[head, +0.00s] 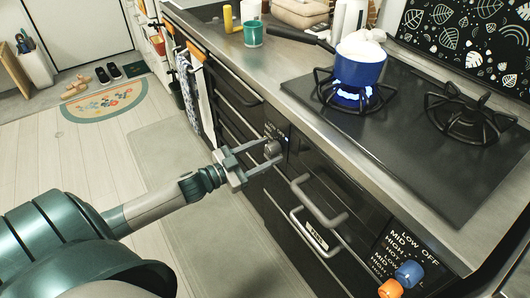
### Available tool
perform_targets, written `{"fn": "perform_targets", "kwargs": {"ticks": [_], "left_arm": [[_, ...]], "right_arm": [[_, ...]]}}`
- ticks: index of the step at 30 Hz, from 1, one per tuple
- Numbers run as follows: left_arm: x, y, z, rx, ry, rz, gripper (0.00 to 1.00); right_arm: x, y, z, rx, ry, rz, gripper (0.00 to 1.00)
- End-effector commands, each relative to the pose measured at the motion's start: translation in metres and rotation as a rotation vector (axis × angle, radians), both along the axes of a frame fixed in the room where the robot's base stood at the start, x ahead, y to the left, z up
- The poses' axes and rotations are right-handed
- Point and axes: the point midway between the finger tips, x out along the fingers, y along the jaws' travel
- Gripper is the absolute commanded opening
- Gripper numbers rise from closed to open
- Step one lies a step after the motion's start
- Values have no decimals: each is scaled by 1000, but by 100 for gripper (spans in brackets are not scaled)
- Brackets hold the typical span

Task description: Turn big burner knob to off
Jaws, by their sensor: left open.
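A blue pot (360,68) with white contents stands on the left burner (325,88), where a blue flame glows beneath it. The right burner (470,120) is empty and shows no flame. A blue knob (408,273) and an orange knob (391,289) sit at the lower right of the front panel beside LOW, OFF, MID labels. A grey knob (273,148) is on the panel further left. My left gripper (264,151) is open, its fingertips close to the grey knob; contact is unclear. Which knob is the big burner's is not shown. My right gripper is out of view.
Drawer handles (318,208) stick out from the dark front between the knobs. A towel (190,90) hangs at the left of the cabinets. A green cup (253,34) stands on the counter. The floor at left is mostly clear, with a rug (103,108).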

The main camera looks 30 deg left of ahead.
Motion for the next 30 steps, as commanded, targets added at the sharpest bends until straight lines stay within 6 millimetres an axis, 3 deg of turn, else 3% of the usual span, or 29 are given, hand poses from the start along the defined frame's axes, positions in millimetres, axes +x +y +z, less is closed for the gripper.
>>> {"fn": "perform_targets", "kwargs": {"ticks": [5, 10, 20, 30], "left_arm": [[0, 0, 0, 0, 0, 0, 48], [0, 0, 0, 0, 0, 0, 9], [0, 0, 1, 23, -10, 0, 9], [0, 0, 2, 176, -73, 1, 9]], "right_arm": [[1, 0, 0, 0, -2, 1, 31], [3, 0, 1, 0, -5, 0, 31], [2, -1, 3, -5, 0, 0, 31], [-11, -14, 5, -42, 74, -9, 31]]}}
